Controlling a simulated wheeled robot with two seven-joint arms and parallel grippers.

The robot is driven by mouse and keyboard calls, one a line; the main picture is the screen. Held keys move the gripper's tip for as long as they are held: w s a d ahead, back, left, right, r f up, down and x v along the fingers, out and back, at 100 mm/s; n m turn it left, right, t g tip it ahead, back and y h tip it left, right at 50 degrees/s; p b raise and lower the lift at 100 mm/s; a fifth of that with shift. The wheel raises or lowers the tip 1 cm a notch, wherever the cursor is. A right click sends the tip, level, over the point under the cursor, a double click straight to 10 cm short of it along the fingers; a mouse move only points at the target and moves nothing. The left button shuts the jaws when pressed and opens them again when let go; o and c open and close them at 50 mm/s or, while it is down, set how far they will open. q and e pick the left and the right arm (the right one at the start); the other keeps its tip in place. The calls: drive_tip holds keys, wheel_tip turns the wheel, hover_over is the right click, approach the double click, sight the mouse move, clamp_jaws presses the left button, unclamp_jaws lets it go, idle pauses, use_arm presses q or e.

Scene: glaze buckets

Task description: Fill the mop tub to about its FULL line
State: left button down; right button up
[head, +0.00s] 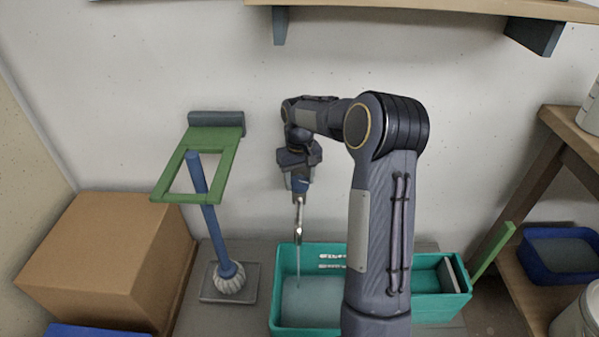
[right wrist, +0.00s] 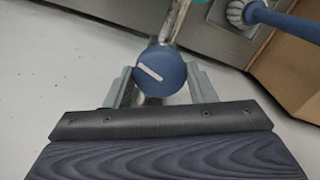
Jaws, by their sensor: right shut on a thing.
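The green mop tub (head: 276,290) stands on the floor below the tap, partly hidden by my right arm. Grey water (head: 308,306) covers its left part, with the surface below the white marks (head: 332,262) on the inner back wall. Their lettering is too small to read. A thin stream (head: 298,262) falls from the metal spout (head: 299,215) into the tub. My right gripper (head: 299,176) is shut on the round blue tap knob; in the right wrist view the knob (right wrist: 162,70), with a white bar, sits between the two fingers. My left gripper is not in view.
A blue-handled mop (head: 212,225) stands under a green wall frame (head: 226,165), left of the tub. A cardboard box (head: 105,260) is at far left. A wooden shelf (head: 420,8) is overhead. A rack with a blue basin (head: 540,270) and buckets stands at right.

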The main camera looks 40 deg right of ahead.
sight(300, 181)
drive_tip(key=m+p, duration=0.4)
drive_tip(key=m, duration=0.2)
drive_tip(key=shift+r, duration=0.2)
drive_tip(key=shift+f+m+p, duration=0.1)
drive_tip(key=shift+m+p, duration=1.15)
drive_tip(key=shift+m, duration=1.15)
drive_tip(key=o, duration=1)
drive_tip(key=shift+f, duration=0.1)
wheel_tip(300, 181, up, 8)
drive_tip(key=shift+f+p, duration=0.1)
drive_tip(key=shift+p, duration=0.65)
